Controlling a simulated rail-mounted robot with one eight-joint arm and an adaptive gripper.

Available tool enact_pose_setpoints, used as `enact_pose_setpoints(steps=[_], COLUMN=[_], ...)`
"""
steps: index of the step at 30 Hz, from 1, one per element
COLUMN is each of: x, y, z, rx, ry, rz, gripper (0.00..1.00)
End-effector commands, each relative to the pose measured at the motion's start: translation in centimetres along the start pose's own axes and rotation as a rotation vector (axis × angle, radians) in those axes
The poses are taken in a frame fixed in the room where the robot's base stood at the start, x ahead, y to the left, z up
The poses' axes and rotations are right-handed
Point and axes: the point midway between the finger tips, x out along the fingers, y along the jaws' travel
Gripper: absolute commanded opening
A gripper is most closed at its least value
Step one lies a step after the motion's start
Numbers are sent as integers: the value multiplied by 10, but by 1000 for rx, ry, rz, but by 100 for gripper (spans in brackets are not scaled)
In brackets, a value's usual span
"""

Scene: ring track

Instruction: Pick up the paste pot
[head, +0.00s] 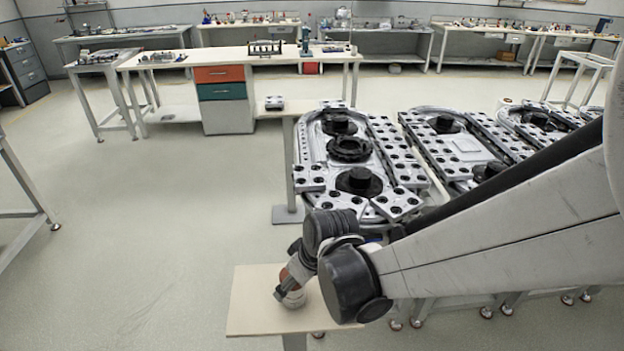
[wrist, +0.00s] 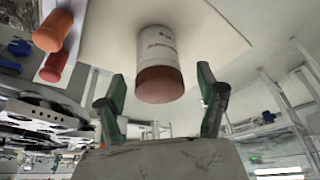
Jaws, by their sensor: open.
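The paste pot (wrist: 158,62) is a white cylinder with printed text and a reddish-brown lid. In the wrist view it stands on a pale board (wrist: 205,25), its lid end towards my gripper (wrist: 163,105). My gripper is open, with one dark green finger on each side of the pot in the picture. Clear gaps show beside the lid, and I see no contact. In the head view the pot (head: 293,299) is on the small pale table (head: 250,300), partly hidden by my gripper (head: 283,289).
An orange object (wrist: 53,30) and a red one (wrist: 58,66) show left of the pot in the wrist view. A ring track (head: 355,115) with metal blocks stands behind the small table. A long workbench (head: 215,57) is further back.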

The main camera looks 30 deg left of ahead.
Motion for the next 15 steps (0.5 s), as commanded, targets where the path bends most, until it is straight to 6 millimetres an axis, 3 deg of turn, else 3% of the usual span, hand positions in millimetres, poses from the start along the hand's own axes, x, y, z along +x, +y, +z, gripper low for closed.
enact_pose_setpoints(steps=[6, 15], x=[31, 36], y=[0, 1], z=[-1, -1], rx=[-1, 1], ry=[1, 1], rz=[-1, 0], gripper=[70, 70])
